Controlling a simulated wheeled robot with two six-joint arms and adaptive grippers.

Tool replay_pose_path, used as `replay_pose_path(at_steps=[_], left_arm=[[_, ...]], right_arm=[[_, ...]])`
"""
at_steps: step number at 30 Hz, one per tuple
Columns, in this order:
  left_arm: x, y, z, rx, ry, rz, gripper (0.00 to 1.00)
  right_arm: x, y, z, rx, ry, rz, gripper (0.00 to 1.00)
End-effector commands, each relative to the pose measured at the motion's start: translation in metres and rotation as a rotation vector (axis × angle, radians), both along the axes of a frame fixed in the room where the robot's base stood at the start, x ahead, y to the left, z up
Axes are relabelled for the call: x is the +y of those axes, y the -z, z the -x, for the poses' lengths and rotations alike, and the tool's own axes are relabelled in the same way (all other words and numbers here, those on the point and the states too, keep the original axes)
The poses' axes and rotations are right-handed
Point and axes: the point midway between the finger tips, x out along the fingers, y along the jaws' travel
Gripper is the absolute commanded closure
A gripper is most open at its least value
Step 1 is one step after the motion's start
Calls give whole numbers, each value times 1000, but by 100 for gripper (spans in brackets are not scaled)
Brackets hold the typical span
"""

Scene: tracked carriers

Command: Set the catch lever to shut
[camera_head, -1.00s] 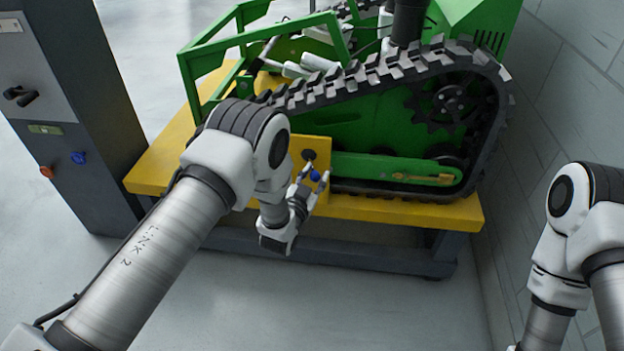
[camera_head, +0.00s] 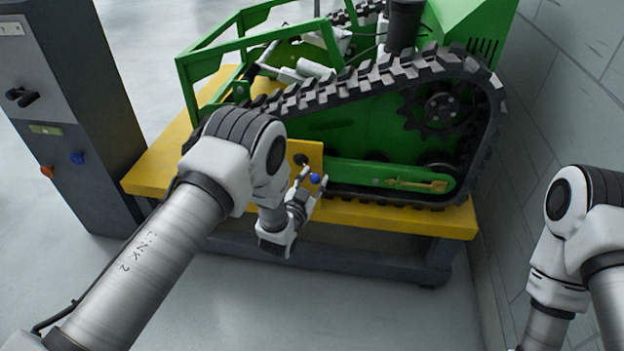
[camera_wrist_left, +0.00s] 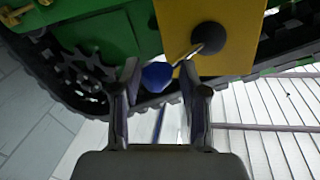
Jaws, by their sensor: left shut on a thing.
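The catch lever is a thin metal rod with a blue knob (camera_head: 315,178), fixed at a black round pivot (camera_head: 301,160) on a yellow plate (camera_head: 314,150) at the carrier's side. In the left wrist view the rod (camera_wrist_left: 192,52) slants from the pivot (camera_wrist_left: 208,38) down left to the knob (camera_wrist_left: 157,76). My left gripper (camera_head: 312,179) is shut on the knob, with a finger on either side of it. In the head view the knob sits below and right of the pivot. My right gripper is out of view; only its arm shows at the right.
The green tracked carrier (camera_head: 350,135) stands on a yellow-topped bench (camera_head: 390,216). A green side bar with a brass-coloured latch (camera_head: 417,185) lies right of the plate. A grey cabinet (camera_head: 75,130) stands at left, a block wall (camera_head: 555,110) at right. The floor in front is clear.

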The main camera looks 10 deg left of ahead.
Motion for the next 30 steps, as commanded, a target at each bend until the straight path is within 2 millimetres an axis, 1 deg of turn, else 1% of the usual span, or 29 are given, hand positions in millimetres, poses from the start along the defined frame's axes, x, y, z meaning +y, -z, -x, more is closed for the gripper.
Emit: replay_pose_path(at_steps=[1,2,19,22,26,29,30], left_arm=[[-4,-9,-5,-21,10,3,100],[-4,-9,-5,-21,10,3,48],[-1,-1,-2,-3,3,2,48],[-1,1,2,1,2,2,48],[1,1,20,3,3,1,48],[3,-1,44,-1,4,0,48],[5,-2,54,-4,5,1,48]], right_arm=[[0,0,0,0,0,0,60],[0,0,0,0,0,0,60],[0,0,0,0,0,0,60],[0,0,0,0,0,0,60],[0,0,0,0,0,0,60],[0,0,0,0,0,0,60],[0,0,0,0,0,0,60]])
